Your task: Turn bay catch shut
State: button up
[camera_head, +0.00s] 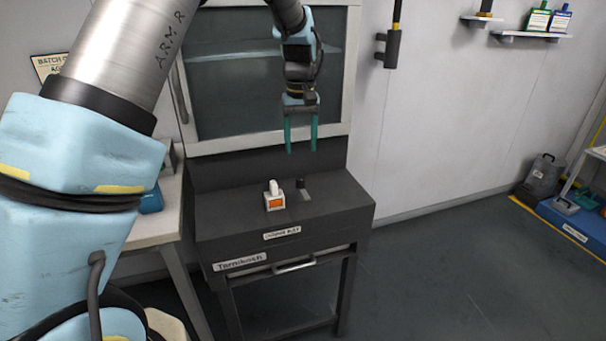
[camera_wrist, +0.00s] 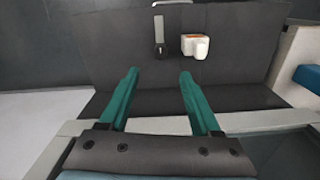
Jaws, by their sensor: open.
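Two fittings are on the dark bench top. One is a white block with an upright white knob and an orange mark (camera_head: 274,199); it also shows in the wrist view (camera_wrist: 195,46). Beside it is a small black piece on a grey strip (camera_head: 304,191), seen in the wrist view as a dark upright shape with a pale plate (camera_wrist: 160,32). I cannot tell for sure which is the bay catch, or its turn. My gripper (camera_head: 301,149) hangs above and behind them, fingers down. Its green fingers (camera_wrist: 160,73) are apart, empty and touching nothing.
The dark bench (camera_head: 335,208) has a front handle (camera_head: 295,265) and labels. Behind it rises a framed glass window (camera_head: 225,95). A pale table (camera_head: 160,215) with a blue item stands on the left. Open floor (camera_head: 450,270) lies on the right.

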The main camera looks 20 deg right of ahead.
aim_at(301, 178)
notch_tip(301, 178, down, 10)
jog(key=shift+p, duration=1.1)
jog(key=shift+c, duration=0.3)
grip_shut()
